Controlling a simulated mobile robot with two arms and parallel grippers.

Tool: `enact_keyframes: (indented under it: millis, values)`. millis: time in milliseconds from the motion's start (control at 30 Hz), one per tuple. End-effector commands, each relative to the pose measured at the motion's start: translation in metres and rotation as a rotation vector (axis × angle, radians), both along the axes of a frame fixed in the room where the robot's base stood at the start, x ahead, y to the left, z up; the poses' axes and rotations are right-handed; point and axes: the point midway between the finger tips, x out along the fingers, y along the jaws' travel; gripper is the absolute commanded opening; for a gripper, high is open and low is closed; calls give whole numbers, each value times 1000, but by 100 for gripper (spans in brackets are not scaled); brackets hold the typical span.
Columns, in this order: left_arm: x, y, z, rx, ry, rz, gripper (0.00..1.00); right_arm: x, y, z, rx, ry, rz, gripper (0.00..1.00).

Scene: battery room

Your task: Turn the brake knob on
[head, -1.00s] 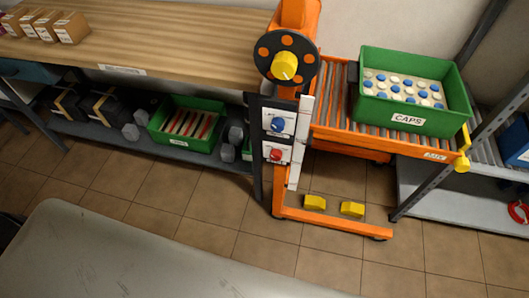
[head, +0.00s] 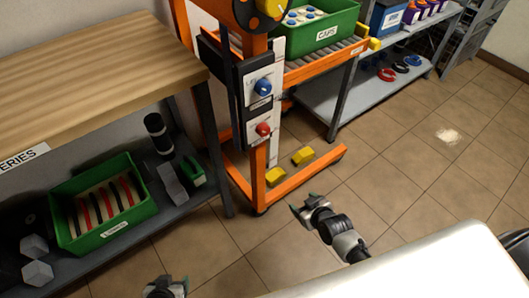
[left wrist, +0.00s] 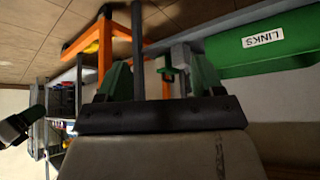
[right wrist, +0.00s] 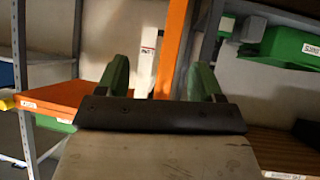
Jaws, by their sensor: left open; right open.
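An orange lift post (head: 258,160) stands in the middle of the head view, with two white control panels on its dark front plate. The upper panel has a blue knob (head: 263,87) and the lower one a red knob (head: 263,129). Their small labels are too blurred to tell which is the brake. My right gripper (head: 308,209) is open and empty, below and right of the knobs, touching neither. My left gripper (head: 166,287) is open and empty at the bottom edge, partly cut off. Neither wrist view shows the knobs; the right wrist view shows an orange post (right wrist: 173,45).
A wooden workbench (head: 90,75) with a lower shelf holding a green bin (head: 62,229) stands left. A green caps bin (head: 340,15) sits on the roller conveyor. Yellow blocks (head: 275,176) lie by the lift base. Tiled floor (head: 420,150) at right is free.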

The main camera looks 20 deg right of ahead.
Motion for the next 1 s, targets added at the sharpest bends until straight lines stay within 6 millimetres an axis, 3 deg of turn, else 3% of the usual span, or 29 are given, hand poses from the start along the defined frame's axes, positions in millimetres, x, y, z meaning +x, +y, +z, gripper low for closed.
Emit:
enact_keyframes:
  millis: [33, 133, 300, 400, 533, 667, 1000]
  values:
    - [13, -4, 4, -13, -62, 0, 67, 22, 2, 10, 7, -97, 23, 67]
    - [28, -7, 45, -33, -159, 0, 67, 48, 11, 61, 24, -266, 74, 67]
    - [30, -8, 106, -59, -286, 1, 67, 59, 28, 135, 44, -485, 154, 67]
    - [26, -7, 130, -68, -331, 0, 67, 56, 34, 162, 47, -562, 186, 67]
    - [23, -7, 147, -75, -366, 0, 67, 55, 40, 181, 51, -609, 206, 67]
    - [28, -9, 155, -87, -415, -3, 67, 66, 44, 185, 53, -616, 208, 67]
    - [50, -21, 186, -157, -694, -19, 67, 126, 66, 184, 54, -615, 206, 67]
